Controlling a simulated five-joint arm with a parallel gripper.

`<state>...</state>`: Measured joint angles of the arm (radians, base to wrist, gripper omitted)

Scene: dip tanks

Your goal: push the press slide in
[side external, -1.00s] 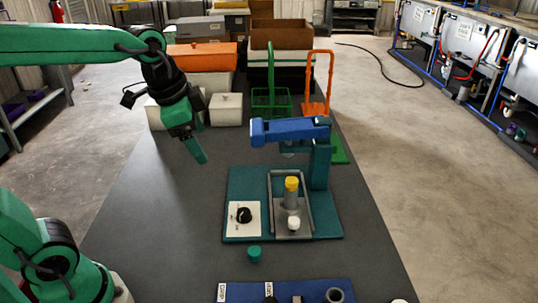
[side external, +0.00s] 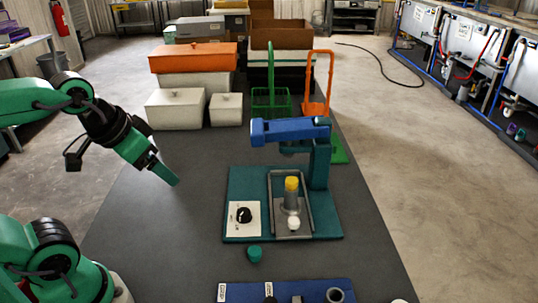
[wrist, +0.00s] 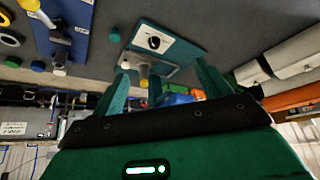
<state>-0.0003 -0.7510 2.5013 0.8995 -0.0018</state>
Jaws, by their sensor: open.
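The press has a teal base (side external: 258,184) and a blue upper arm (side external: 290,130) on a teal column at the right. Its grey slide (side external: 282,231) lies between rails, at the front end of the base. A white knob (side external: 293,223) is at its front, and a grey cylinder with a yellow cap (side external: 291,186) stands behind the knob. My gripper (side external: 173,181) is left of the press, apart from it, tilted downward and empty. In the wrist view, the fingers of my gripper (wrist: 163,86) are spread, with the press partly hidden behind them.
A white panel with a black dial (side external: 243,215) sits on the base, left of the slide. A green cap (side external: 254,254) and a blue board (side external: 285,291) are in front. White boxes (side external: 175,108) and a green rack (side external: 271,102) stand behind. The table left of the press is clear.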

